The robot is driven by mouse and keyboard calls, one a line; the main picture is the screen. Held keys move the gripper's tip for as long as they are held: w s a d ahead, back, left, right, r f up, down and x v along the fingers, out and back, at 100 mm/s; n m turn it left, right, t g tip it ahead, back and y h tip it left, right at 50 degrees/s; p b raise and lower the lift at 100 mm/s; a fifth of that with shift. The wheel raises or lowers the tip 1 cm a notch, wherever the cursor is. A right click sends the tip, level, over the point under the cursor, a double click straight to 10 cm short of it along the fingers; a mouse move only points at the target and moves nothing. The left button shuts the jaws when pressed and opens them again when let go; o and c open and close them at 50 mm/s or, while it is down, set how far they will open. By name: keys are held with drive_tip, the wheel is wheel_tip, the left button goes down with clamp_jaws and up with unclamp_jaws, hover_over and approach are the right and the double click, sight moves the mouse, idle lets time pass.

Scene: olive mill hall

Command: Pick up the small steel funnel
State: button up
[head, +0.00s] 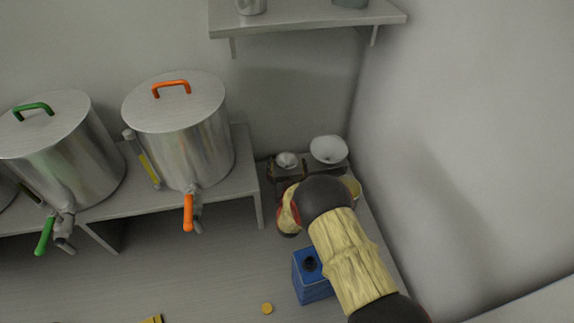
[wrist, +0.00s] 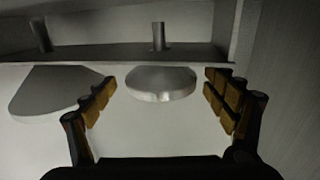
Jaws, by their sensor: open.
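The small steel funnel (head: 287,160) is at the back right corner of the bench in the head view. In the wrist view the small funnel (wrist: 162,84) shows as a pale steel cone between my fingertips, with its spout passing through a dark board. My gripper (wrist: 159,86) is open, one finger on each side of the funnel, with a visible gap on both sides. I cannot tell how deep the funnel lies between the fingers. A larger funnel (head: 328,149) stands beside it, and its grey cone (wrist: 58,92) shows at the left in the wrist view.
Two steel drums (head: 180,130) (head: 62,145) with taps stand on a raised stand to the left. A blue box (head: 311,278) and a small yellow disc (head: 267,308) are on the bench. A wall shelf (head: 310,16) is above; the right wall is close to my arm.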

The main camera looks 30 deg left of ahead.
sight(287, 153)
drive_tip(key=b+x, duration=0.2)
drive_tip(key=x, duration=0.3)
drive_tip(key=shift+f, duration=0.1)
drive_tip(key=shift+w+a, duration=0.3)
drive_tip(key=shift+w, duration=0.2)
drive_tip(key=shift+c, duration=1.4)
drive_tip(key=c, duration=0.9)
drive_tip(key=shift+c, duration=0.5)
